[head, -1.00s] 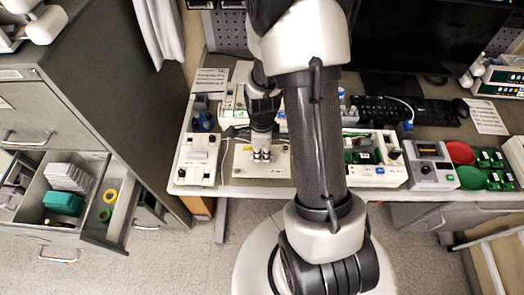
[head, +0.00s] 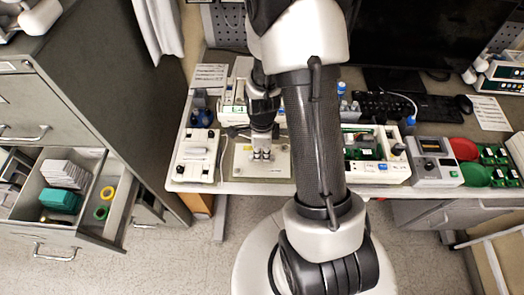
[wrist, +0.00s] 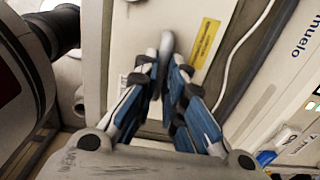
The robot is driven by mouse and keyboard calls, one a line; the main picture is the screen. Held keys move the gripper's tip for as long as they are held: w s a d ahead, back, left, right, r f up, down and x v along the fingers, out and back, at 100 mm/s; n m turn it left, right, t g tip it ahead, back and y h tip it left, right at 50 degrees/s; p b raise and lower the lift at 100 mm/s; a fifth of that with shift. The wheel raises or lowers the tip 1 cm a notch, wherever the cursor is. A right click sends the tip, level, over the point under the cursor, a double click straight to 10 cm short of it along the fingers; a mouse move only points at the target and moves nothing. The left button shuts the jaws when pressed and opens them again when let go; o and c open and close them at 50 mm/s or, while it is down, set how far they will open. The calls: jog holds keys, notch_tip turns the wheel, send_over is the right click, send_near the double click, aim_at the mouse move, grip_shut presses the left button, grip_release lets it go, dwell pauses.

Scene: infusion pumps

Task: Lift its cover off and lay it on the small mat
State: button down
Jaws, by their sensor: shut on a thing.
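The cover, a flat cream plate (head: 241,165), lies level at the front of the bench, left of my arm. In the wrist view the cover (wrist: 190,75) shows a yellow label and a small grey grip (wrist: 167,45). My gripper (head: 262,155) points down over its middle. In the wrist view my gripper (wrist: 165,70) has its blue-padded fingers close together at the grip, shut on it. A pump (head: 375,155) right of my arm stands open with green boards showing. I cannot make out the small mat or what lies directly under the cover.
A cream unit (head: 196,157) stands close left of the cover, with a pale cable between them. A grey boxed device (head: 435,162), a red dish (head: 464,149) and a green dish (head: 474,175) stand at right. An open drawer (head: 84,212) juts out at left.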

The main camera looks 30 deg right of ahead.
jog(key=shift+f, duration=0.15)
jog(key=c, duration=1.6)
grip_release()
notch_tip(320, 180, up, 7)
jog(key=p, duration=0.5)
